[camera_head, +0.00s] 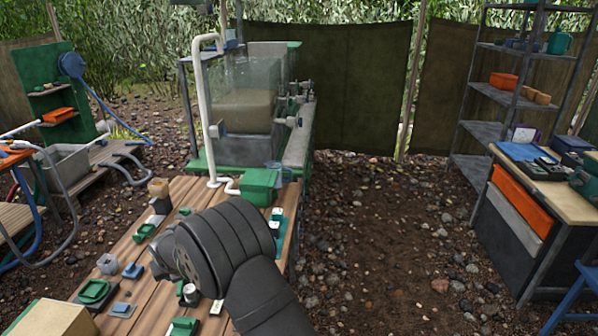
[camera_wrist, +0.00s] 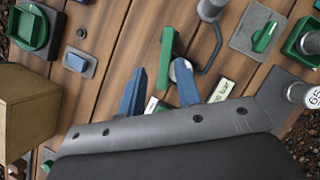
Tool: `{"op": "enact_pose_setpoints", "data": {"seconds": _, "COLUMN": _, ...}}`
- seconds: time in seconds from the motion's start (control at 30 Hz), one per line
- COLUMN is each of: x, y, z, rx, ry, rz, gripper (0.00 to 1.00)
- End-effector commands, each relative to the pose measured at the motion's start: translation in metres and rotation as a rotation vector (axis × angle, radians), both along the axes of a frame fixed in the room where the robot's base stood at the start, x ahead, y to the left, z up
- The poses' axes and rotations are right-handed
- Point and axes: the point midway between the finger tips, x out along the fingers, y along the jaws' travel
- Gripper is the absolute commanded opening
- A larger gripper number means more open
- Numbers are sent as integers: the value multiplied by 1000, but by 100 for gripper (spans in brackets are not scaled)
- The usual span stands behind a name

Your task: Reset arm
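My arm (camera_head: 225,245) reaches over the wooden deck (camera_head: 140,240) in the head view, and its dark links hide my gripper there. In the wrist view my gripper (camera_wrist: 160,84) shows two blue fingers set apart, with a gap between them. A green lever (camera_wrist: 167,52) appears at the gap, beside a grey round post. I cannot tell how far it is from the fingers, and nothing looks clamped. A white label plate (camera_wrist: 219,91) lies right of the fingers.
A cardboard-coloured box (camera_wrist: 27,100) stands at the left of the wrist view. A glass tank (camera_head: 245,100) stands behind. Gravel ground (camera_head: 380,220) lies open to the right.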

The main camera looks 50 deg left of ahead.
Motion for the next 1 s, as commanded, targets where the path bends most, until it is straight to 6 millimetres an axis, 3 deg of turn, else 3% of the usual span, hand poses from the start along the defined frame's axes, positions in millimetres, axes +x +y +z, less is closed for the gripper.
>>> {"op": "enact_pose_setpoints", "data": {"seconds": 0.27, "x": 0, "y": -1, "z": -54, "rx": -4, "ry": -1, "rz": 0, "gripper": 31}}
{"op": "enact_pose_setpoints", "data": {"seconds": 1.0, "x": -4, "y": 0, "z": -56, "rx": -5, "ry": 0, "rz": -90, "gripper": 31}}
